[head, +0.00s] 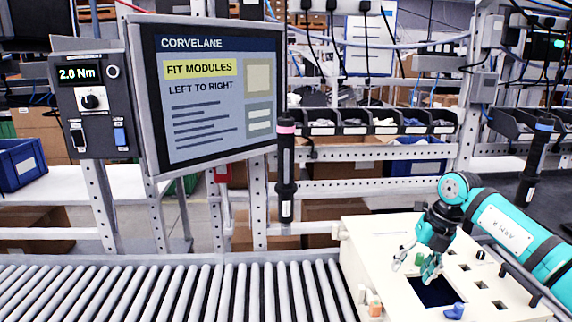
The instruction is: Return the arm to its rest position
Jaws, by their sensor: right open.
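My right gripper (414,264), at the end of a teal arm coming in from the right, is open with its fingers pointing down. It is over the cream panel (385,250), close to a dark square recess in its top. A small green piece (419,258) shows by the fingers; I cannot tell whether it touches them. A black screwdriver with a pink band (286,170) hangs upright left of the panel, apart from the gripper. Another black tool with a blue band (536,160) hangs at the right. My left gripper is out of view.
A roller conveyor (180,292) runs along the front. A blue piece (455,311) and an orange-and-cream piece (374,304) are at the panel's near side. A screen (215,95) and a torque controller (92,105) stand at left. Bins (385,122) line the back.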

